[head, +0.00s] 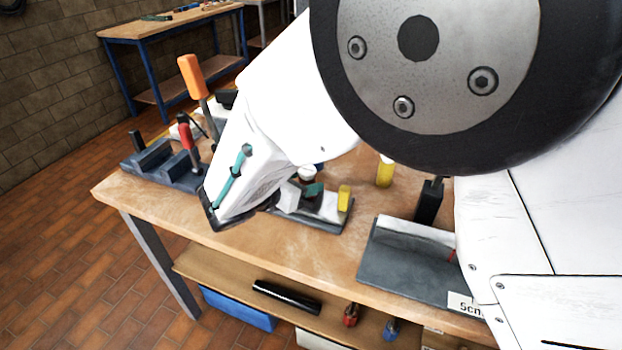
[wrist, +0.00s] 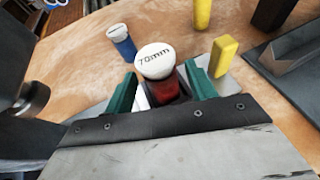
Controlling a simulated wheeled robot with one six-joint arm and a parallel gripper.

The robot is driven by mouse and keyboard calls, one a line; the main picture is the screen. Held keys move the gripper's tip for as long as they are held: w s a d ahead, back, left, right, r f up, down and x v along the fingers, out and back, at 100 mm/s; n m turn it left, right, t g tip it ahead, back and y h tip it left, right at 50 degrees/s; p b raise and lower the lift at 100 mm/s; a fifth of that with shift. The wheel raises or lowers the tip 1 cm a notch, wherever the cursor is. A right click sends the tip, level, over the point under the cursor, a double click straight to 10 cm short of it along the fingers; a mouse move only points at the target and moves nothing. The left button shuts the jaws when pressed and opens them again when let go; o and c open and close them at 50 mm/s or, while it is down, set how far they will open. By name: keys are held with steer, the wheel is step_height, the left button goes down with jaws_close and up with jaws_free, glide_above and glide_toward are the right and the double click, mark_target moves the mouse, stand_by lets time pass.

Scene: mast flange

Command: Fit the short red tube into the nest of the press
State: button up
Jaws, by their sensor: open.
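A red tube (wrist: 168,90) with a white cap marked "70mm" stands between the green fingers of my gripper (wrist: 163,85) in the wrist view. My gripper is open, with one finger on each side of the tube. A dark piece shows around the tube's lower part; its base is hidden by the gripper body. In the head view my arm hides the red tube's body; a white cap (head: 307,173) shows beside a green finger. A dark fixture with an orange-handled lever (head: 192,76) and a red-handled lever (head: 187,137) stands at the left; I cannot tell which part is the press nest.
A blue tube (wrist: 122,42) with a white cap, a yellow tube (wrist: 202,14) and a yellow block (wrist: 222,56) stand near the gripper. A grey slab (head: 408,262) lies at the bench's right. Bare wood (head: 300,258) runs along the front edge.

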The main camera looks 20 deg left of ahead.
steer(key=v, duration=0.8)
steer(key=w+d+r+m+g+h, duration=0.1)
steer(key=w+d+r+m+g, duration=0.2)
steer(key=d, duration=0.5)
steer(key=w+d+r+m+g+h, duration=0.15)
steer(key=d+r+m, duration=0.25)
steer(key=d, duration=0.5)
steer(key=s+d+r+m+g, duration=0.15)
steer(key=d+m, duration=0.25)
steer(key=d, duration=0.4)
steer(key=s+d+r+m+g, duration=0.1)
steer(key=d+r+m+g, duration=0.25)
steer(key=d, duration=0.45)
steer(key=s+d+r+m+g+y, duration=0.2)
steer(key=s+d+m+y, duration=0.1)
steer(key=s+d+m, duration=0.65)
steer(key=s+d+f+m+y, duration=0.1)
steer(key=s+d+m+y, duration=0.3)
steer(key=s+m, duration=0.3)
steer(key=s+d, duration=0.1)
steer(key=s, duration=0.2)
steer(key=shift+d+f+m, duration=0.15)
steer(key=shift+d+m, duration=0.15)
steer(key=shift+d, duration=0.1)
steer(key=shift+t+y, duration=0.25)
